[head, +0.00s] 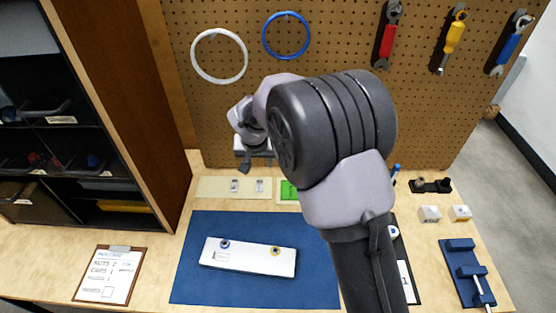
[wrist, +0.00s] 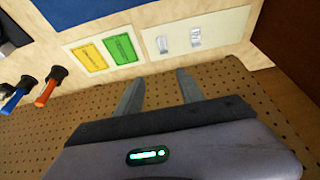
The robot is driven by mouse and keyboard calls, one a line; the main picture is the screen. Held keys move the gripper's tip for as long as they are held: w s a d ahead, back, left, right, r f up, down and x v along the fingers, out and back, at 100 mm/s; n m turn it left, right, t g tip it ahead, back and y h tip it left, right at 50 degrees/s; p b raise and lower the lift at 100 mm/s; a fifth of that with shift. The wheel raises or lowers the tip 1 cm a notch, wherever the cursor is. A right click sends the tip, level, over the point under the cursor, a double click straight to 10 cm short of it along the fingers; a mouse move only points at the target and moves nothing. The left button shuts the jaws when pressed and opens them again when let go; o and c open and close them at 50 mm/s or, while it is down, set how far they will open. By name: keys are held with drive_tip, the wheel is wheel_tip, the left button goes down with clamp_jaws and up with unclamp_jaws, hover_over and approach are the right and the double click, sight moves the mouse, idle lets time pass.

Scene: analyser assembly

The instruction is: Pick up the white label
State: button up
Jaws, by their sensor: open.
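Two small pale labels lie side by side on a cream mat (head: 209,187) at the back of the table. They show in the head view as a left one (head: 234,185) and a right one (head: 259,185). In the wrist view they are at the top, one whitish-grey label (wrist: 163,44) and another (wrist: 196,37), on the cream mat (wrist: 232,27). I cannot tell which is meant as the white label. My gripper (wrist: 159,77) is open and empty, its fingers apart from the labels. In the head view my gripper (head: 247,163) hangs above and behind the mat, near the pegboard.
A green card (wrist: 124,47) and a yellow card (wrist: 90,57) lie beside the mat. A blue mat (head: 200,285) bears a white panel (head: 245,262) in front. A pegboard (head: 220,110) with hanging tools rises behind. A dark shelf (head: 160,100) stands left.

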drive_tip(key=b, duration=0.4)
approach(260, 180)
drive_tip(key=x, duration=0.2)
drive_tip(key=shift+d+f, duration=0.2)
drive_tip(key=shift+f, duration=0.15)
drive_tip(key=b+x, duration=0.1)
drive_tip(key=x, duration=0.3)
drive_tip(key=b+x, duration=0.1)
drive_tip(key=shift+w+a+f+b, duration=0.3)
drive_tip(key=shift+f, duration=0.05)
drive_tip(key=shift+r, duration=0.1)
clamp_jaws()
